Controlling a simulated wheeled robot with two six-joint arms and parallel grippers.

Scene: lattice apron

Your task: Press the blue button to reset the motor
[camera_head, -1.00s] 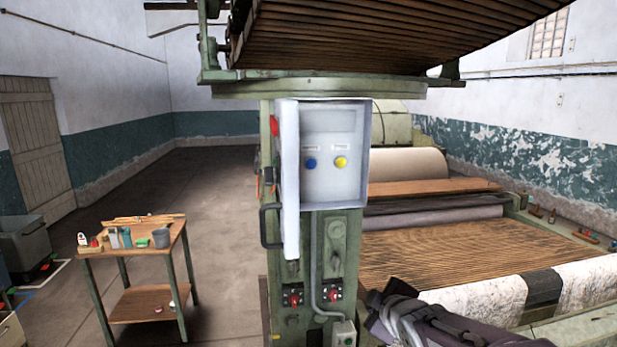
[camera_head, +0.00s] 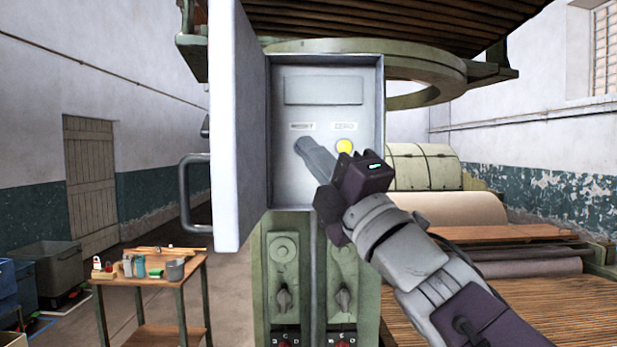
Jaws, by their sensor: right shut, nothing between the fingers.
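The open control box (camera_head: 290,195) stands on the green machine post, its grey door (camera_head: 235,130) swung out to the left. Inside are two labels, and a yellow button (camera_head: 345,146) shows under the right one. My right gripper (camera_head: 304,146) reaches into the box from the lower right, shut and empty. Its fingertips lie over the spot under the left label, where the blue button sits. The blue button is hidden behind the fingertips, and I cannot tell whether they touch it. My left gripper is not in view.
The door with its dark handle (camera_head: 192,195) stands close to the left of my right gripper. A wooden table (camera_head: 165,279) with small items stands at lower left. Machine rollers and wooden slats (camera_head: 545,305) lie at right.

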